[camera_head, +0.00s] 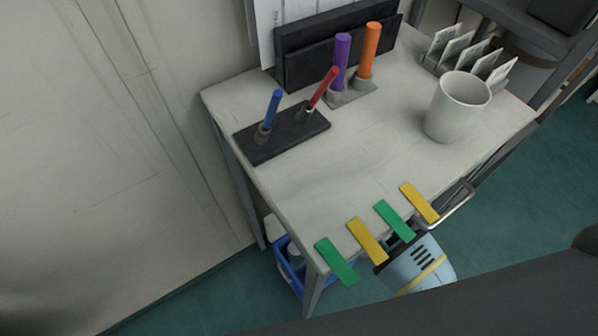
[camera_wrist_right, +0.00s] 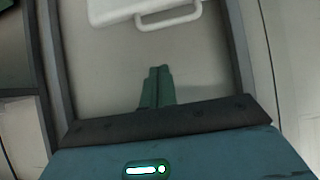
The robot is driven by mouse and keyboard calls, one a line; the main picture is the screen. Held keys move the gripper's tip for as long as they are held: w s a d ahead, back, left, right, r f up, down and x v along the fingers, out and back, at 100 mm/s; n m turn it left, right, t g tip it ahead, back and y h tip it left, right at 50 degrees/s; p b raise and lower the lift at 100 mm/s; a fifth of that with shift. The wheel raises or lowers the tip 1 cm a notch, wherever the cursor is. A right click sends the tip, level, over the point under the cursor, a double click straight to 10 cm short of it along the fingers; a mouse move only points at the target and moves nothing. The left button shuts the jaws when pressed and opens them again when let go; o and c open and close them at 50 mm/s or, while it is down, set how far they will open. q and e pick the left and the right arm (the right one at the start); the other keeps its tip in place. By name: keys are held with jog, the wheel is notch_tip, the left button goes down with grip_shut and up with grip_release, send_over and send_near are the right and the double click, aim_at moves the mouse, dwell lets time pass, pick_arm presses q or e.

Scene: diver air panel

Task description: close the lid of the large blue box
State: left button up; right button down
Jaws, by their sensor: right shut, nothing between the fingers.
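A blue box (camera_head: 287,272) stands on the floor under the left front part of the table in the head view. Only part of it shows, with something white at its top; I cannot tell how its lid stands. My right gripper (camera_wrist_right: 156,72) is shut and empty in the right wrist view. Ahead of it is a pale panel, and a white part with a loop handle (camera_wrist_right: 168,20) shows at the top edge; I cannot tell whether this belongs to the box. My left gripper is not in view.
The table (camera_head: 345,160) holds a black pen stand (camera_head: 290,140), purple and orange markers, a cup (camera_head: 458,106) and a card rack. Green and yellow strips lie along its front edge. A light blue vented object (camera_head: 415,266) is below that edge. Teal floor shows at right.

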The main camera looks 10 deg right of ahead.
jog(key=b+x, duration=0.1)
jog(key=x, duration=0.1)
jog(key=b+x, duration=0.1)
jog(key=x, duration=0.2)
jog(key=f+b+x, duration=0.1)
jog(key=x, duration=0.2)
jog(key=shift+s+f, duration=0.15)
jog(key=shift+s, duration=0.1)
jog(key=shift+s+d+f, duration=0.15)
jog(key=shift+s+d, duration=0.15)
jog(key=shift+s, duration=0.4)
jog(key=shift+f, duration=0.1)
